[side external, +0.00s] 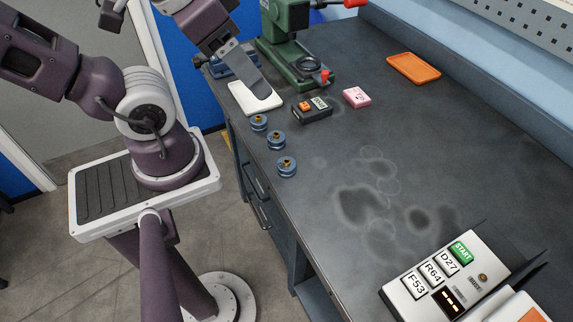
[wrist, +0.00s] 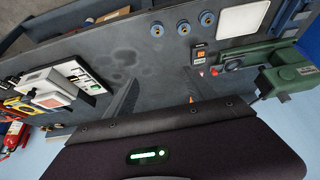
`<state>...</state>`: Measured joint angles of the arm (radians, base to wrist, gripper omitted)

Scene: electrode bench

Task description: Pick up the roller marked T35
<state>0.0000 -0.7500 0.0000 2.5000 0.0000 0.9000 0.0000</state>
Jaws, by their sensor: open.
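Three blue rollers with brass-coloured centres stand in a row near the bench's front edge: one nearest the white plate (side external: 259,122), a middle roller (side external: 276,140) and a third roller (side external: 287,167). The wrist view shows the same row at its top: a left roller (wrist: 157,30), a middle roller (wrist: 183,27) and a right roller (wrist: 207,18). No T35 marking is readable on any of them. My gripper (side external: 264,92) is high, appearing over the white plate in the side view, apart from the rollers. In the wrist view its fingers (wrist: 160,77) are spread with nothing between them.
The white plate (side external: 238,97) lies beside the rollers. A black box with an orange button (side external: 312,112), a pink box (side external: 356,97) and a green press (side external: 281,50) are close by. An orange tray (side external: 413,68) lies behind. A button panel (side external: 408,300) stands front right. The bench middle is clear.

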